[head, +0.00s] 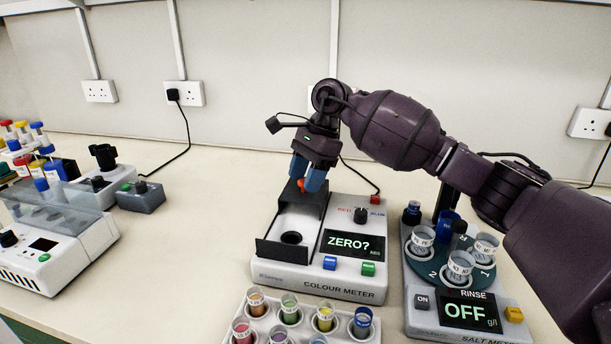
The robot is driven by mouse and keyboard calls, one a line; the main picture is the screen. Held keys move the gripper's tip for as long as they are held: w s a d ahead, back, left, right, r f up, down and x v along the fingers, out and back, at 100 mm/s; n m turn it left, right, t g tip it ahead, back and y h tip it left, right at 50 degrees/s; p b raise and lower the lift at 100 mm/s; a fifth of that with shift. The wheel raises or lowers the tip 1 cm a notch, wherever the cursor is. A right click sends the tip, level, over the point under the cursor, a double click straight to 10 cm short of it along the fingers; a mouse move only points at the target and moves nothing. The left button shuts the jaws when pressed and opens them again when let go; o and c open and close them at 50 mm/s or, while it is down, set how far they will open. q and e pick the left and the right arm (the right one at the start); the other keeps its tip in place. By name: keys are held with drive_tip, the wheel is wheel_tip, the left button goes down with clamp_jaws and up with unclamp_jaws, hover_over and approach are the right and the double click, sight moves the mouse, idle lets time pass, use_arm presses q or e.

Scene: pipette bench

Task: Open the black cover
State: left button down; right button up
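The colour meter (335,284) stands at the middle of the bench, its screen reading "ZERO?". Its white well is uncovered and a dark round hole shows in it. A black panel (283,252) stands along the well's front edge. The black cover (322,203) appears raised at the back of the well, partly hidden behind my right gripper. My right gripper (306,184) points down there with two blue fingertips slightly apart. A small orange-red knob (301,185) shows at the tips; I cannot tell whether they grip it. My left gripper is not in view.
The salt meter (468,312) with a cup carousel stands close on the right, below my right arm. A rack of coloured vials (266,324) is in front. Other instruments (60,245) stand at left. Bench is clear between them and the colour meter.

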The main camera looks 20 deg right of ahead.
drive_tip(key=v, duration=1)
drive_tip(key=shift+d+r, duration=0.2)
drive_tip(key=shift+r, duration=0.2)
drive_tip(key=shift+w, duration=0.1)
